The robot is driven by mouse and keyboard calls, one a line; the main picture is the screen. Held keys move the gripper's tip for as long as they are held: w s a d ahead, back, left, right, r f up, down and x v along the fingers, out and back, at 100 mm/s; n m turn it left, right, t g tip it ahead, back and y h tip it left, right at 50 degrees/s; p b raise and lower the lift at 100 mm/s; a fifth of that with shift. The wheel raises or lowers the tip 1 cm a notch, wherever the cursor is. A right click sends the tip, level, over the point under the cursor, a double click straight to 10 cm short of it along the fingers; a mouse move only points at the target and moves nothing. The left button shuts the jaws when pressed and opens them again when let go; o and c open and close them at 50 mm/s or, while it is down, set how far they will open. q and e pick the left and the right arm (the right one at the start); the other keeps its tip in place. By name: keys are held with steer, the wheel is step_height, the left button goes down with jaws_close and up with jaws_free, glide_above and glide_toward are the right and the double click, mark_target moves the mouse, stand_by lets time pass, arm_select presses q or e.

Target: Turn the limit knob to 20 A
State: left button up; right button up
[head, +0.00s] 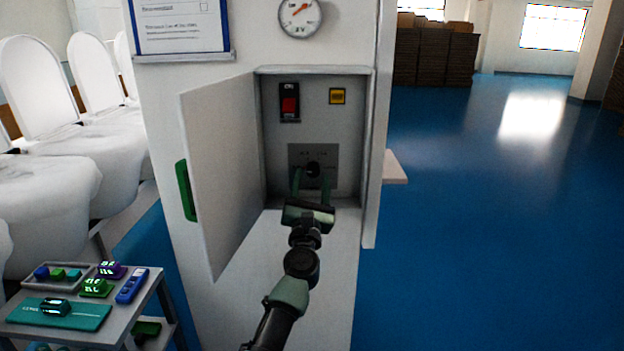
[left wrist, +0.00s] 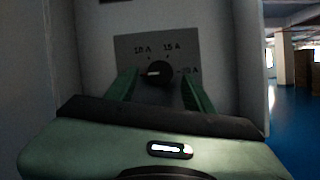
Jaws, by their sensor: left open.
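The limit knob (head: 313,168) is a small black round knob on a grey plate (head: 300,152) inside the open cabinet. In the left wrist view the knob (left wrist: 158,72) has a pale mark on its left part, away from the label at its right. The plate (left wrist: 190,45) carries labels that look like 10 A and 15 A above the knob and 20 A at its right; the small print is blurred. My left gripper (head: 312,176) is open, its green fingers on either side of the knob with gaps visible. My right gripper is not in view.
The cabinet door (head: 225,170) stands open on the left. A red switch (head: 289,104) and a yellow button (head: 337,96) sit above the plate. A gauge (head: 299,17) is higher up. A cart (head: 130,317) with small items stands lower left. Blue floor is clear at right.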

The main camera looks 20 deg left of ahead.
arm_select(q)
steer(key=shift+w+a+r, duration=0.15)
steer(key=shift+w+r, duration=0.1)
steer(key=shift+w, duration=0.3)
